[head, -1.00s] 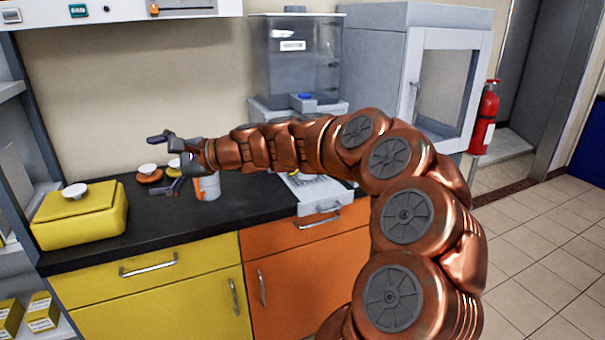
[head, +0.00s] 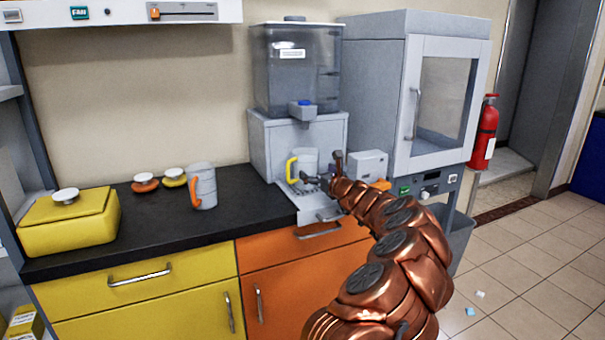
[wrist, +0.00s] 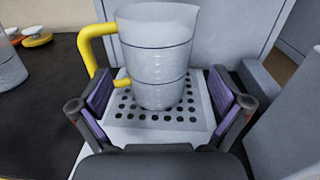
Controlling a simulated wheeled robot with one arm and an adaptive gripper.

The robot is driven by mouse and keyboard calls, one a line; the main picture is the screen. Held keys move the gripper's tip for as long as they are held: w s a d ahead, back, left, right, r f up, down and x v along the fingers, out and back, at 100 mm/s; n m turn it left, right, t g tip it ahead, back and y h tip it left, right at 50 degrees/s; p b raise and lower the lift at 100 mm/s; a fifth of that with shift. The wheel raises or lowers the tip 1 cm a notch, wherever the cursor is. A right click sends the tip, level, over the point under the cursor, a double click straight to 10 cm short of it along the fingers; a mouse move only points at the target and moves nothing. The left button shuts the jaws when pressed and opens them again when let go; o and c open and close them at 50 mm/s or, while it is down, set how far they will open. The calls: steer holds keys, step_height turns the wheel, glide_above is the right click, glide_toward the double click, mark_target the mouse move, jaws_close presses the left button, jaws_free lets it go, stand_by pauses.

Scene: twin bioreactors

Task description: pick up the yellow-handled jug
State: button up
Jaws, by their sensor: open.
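The yellow-handled jug (head: 304,165) stands upright under the spout of the dispenser, its yellow handle to the left. In the wrist view the clear jug (wrist: 157,62) stands on a perforated drip tray (wrist: 193,123), with the handle at its upper left. My gripper (wrist: 160,96) is open, with one purple-padded finger low on each side of the jug's base. In the head view my gripper (head: 322,181) is in front of the jug and partly hides its lower right. I cannot tell whether a finger touches it.
An orange-handled jug (head: 204,187) stands on the black counter to the left, near orange and yellow lids (head: 146,183). A yellow box (head: 68,220) is at far left. The dispenser tank (head: 297,70) overhangs the jug. A grey box (head: 367,165) and a cabinet (head: 440,95) stand close on the right.

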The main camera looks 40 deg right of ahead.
mark_target(312, 169)
steer(key=shift+w+d+r, duration=0.15)
steer(key=shift+w, duration=0.4)
steer(key=shift+x, duration=2.7)
steer(key=c, duration=1.6)
steer(key=shift+o, duration=0.2)
